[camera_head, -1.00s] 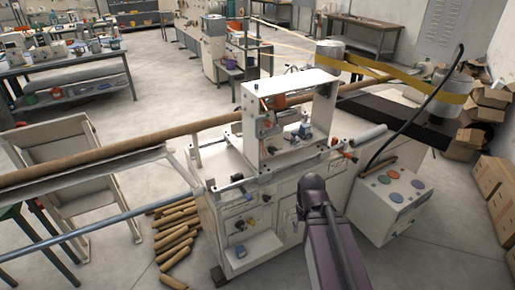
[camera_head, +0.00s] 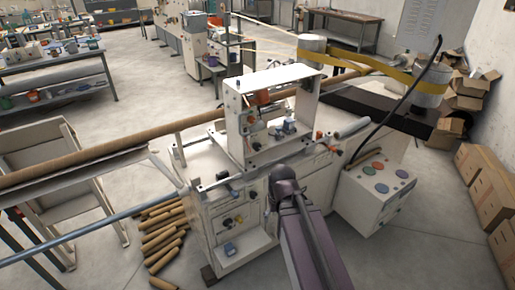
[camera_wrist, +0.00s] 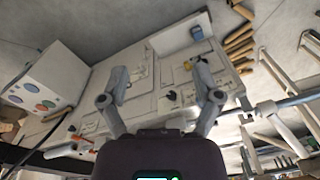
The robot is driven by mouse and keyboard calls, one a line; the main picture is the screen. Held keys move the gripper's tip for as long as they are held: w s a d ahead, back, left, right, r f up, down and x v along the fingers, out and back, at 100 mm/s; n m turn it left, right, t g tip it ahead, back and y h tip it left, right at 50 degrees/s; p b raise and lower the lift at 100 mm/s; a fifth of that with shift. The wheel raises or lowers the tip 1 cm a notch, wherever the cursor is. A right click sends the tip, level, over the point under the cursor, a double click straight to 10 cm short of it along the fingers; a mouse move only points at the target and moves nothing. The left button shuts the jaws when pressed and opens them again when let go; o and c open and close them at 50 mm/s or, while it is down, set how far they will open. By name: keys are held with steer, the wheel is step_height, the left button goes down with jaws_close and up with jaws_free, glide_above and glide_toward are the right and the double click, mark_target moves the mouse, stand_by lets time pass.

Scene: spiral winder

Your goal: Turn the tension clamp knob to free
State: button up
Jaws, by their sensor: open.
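The winder's pale front cabinet (camera_head: 235,225) carries several small knobs, among them a dark knob (camera_head: 240,218) and a yellow one (camera_head: 228,222). In the wrist view the panel appears turned over, with a dark knob (camera_wrist: 172,95) and a yellow fitting (camera_wrist: 187,66). I cannot tell which is the tension clamp knob. My gripper (camera_wrist: 161,78) is open and empty, its two fingers spread in front of the panel with the dark knob showing between them. Contact is not visible. In the head view my arm hides the gripper.
A control box (camera_head: 376,195) with coloured buttons stands right of my arm. A long brown tube (camera_head: 110,145) runs into the machine from the left. Cut tubes (camera_head: 163,238) lie on the floor at left. Cardboard boxes (camera_head: 490,185) line the right side.

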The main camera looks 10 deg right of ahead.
steer(key=w+a+f+m+t+y+b, duration=0.3)
steer(key=w+a+m+y+b, duration=0.15)
steer(key=w, duration=0.25)
steer(key=m+t+y+b, duration=0.2)
steer(key=m+t+b, duration=1.05)
steer(key=m, duration=1.35)
glide_toward(258, 148)
steer(key=s, duration=0.1)
steer(key=s+d+t, duration=0.1)
steer(key=shift+s+d+f+n, duration=0.1)
steer(key=shift+s+f+n, duration=0.15)
steer(key=shift+s, duration=0.15)
steer(key=shift+w, duration=0.1)
steer(key=x, duration=1.3)
steer(key=shift+w+a, duration=0.2)
steer(key=shift+w, duration=0.05)
